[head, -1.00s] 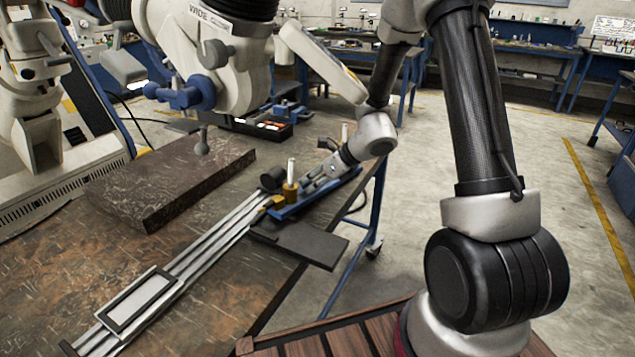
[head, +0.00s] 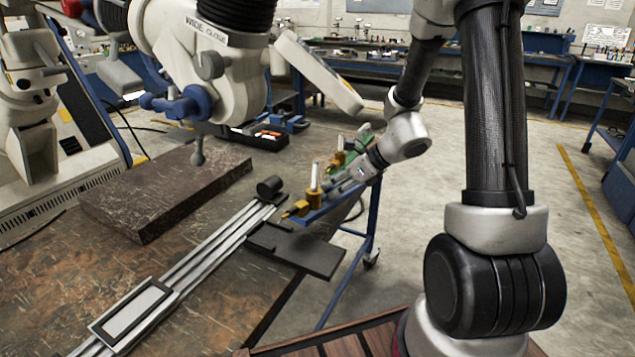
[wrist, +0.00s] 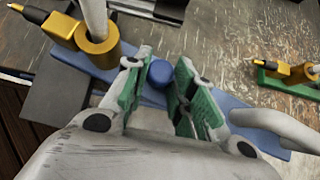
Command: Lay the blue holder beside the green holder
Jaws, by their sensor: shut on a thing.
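The blue holder (head: 312,214) is a long blue bar with an upright brass fitting and pale rod at one end. My gripper (head: 343,184) is shut on the round blue knob at its middle; the wrist view shows the green-padded fingers on either side of that knob, with the blue holder (wrist: 88,62) running beneath. The green holder (head: 338,159) lies behind my gripper, partly hidden by it. In the wrist view the green holder (wrist: 282,87), with its own brass fitting, is at the right, apart from the blue one.
A metal rail (head: 205,247) with a black knob (head: 269,187) runs along the table. A dark flat plate (head: 305,251) juts over the table's edge. A stone slab (head: 165,190) lies under the microscope head (head: 205,55). A dark tray (head: 262,138) stands behind.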

